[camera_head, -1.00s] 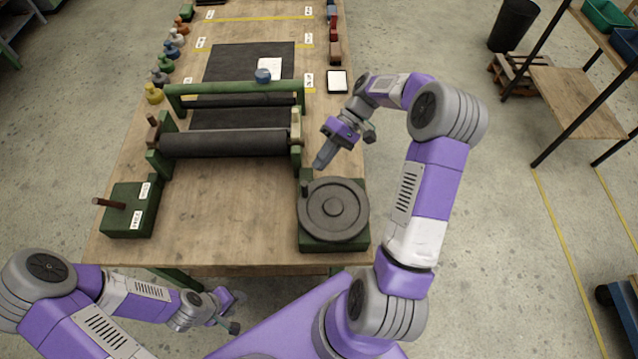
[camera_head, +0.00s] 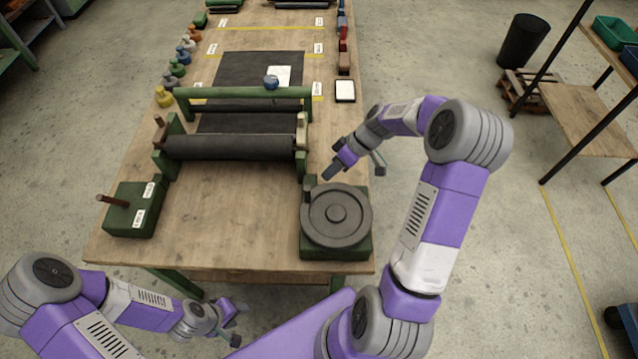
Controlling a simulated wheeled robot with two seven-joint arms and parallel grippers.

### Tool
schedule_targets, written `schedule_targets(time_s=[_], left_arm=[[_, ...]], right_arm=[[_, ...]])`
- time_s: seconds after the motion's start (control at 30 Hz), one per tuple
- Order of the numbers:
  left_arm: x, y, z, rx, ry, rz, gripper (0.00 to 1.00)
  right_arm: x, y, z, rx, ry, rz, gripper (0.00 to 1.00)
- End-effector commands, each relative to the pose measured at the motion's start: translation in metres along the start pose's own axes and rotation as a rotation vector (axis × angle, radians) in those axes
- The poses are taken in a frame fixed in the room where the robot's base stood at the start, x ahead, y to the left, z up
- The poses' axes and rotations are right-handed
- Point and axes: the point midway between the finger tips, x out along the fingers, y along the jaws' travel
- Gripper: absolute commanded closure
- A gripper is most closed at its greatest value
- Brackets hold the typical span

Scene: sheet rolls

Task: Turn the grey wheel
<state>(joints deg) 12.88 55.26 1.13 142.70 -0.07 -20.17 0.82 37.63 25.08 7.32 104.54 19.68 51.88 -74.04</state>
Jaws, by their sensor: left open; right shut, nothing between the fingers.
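The grey wheel (camera_head: 354,232) lies flat on a green base (camera_head: 336,254) at the table's front right corner. A short dark handle stands up at its upper left rim (camera_head: 308,190). My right gripper (camera_head: 328,178) is shut and empty, just beyond the wheel's far edge and a little right of the handle; I cannot tell its height above the wheel. My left gripper (camera_head: 241,322) is open and empty, low in front of the table's front edge, well away from the wheel.
A green roller frame (camera_head: 240,93) with dark rolls (camera_head: 230,147) stands behind and left of the wheel. A green box with a brown lever (camera_head: 133,209) sits at the front left. Several coloured knobbed pieces line the left edge. The table's front middle is clear.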

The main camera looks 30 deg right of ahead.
Motion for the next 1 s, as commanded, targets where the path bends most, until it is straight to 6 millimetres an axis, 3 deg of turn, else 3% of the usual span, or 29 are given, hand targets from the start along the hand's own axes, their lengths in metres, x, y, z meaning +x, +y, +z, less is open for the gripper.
schedule_targets(time_s=[0.07,0.3,0.8,1.0], left_arm=[[0.001,-0.001,0.000,0.000,0.000,0.000,0.54],[-0.001,0.001,0.000,0.000,0.000,0.000,0.54],[-0.001,0.000,0.000,0.000,0.000,0.000,0.54],[0.013,-0.005,-0.001,0.000,0.000,0.000,0.54]], right_arm=[[0.018,-0.001,0.000,-0.001,-0.002,-0.004,1.00],[0.029,-0.029,-0.001,-0.001,0.000,-0.001,1.00],[0.034,-0.036,-0.001,-0.005,-0.002,-0.003,1.00],[0.044,-0.046,-0.002,-0.151,-0.078,-0.080,1.00]])
